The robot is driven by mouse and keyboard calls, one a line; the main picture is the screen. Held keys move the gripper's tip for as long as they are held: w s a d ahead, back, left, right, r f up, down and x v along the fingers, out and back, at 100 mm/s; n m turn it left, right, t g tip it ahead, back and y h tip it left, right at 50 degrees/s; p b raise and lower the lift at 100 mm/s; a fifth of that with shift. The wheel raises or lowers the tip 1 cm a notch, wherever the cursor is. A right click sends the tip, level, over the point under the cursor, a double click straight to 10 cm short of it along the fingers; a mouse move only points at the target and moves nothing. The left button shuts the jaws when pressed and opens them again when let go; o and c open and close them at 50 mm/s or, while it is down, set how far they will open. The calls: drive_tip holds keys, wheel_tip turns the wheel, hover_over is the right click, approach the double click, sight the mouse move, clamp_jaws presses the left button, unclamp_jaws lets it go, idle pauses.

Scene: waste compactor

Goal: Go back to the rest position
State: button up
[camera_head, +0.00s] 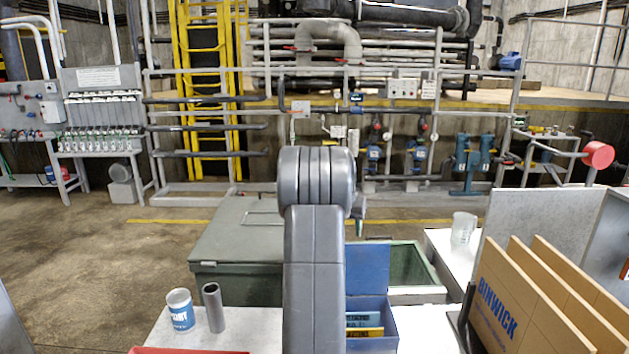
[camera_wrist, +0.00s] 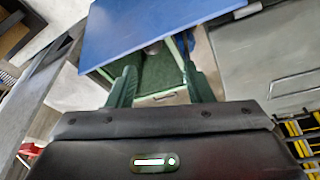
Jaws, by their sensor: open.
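My gripper (camera_wrist: 160,66) is open, with its two green fingers apart and nothing visible between them. In the wrist view it is over or near a green-lined bin (camera_wrist: 160,72), with a blue panel (camera_wrist: 150,30) across the far side. In the head view my arm stands upright in the middle and hides most of the gripper. The task names no other object.
A blue box (camera_head: 374,344) and an open green bin (camera_head: 440,288) are beside my arm. A grey-lidded green chest (camera_head: 235,285) is left. A labelled can (camera_head: 180,312), grey tube (camera_head: 214,308), clear cup (camera_head: 463,228) and Binwick cardboard (camera_head: 515,300) stand nearby. Floor at left is clear.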

drive_tip(key=x, duration=0.7)
drive_tip(key=shift+s+p, duration=0.15)
drive_tip(key=shift+p, duration=0.3)
drive_tip(key=shift+d+r, duration=0.1)
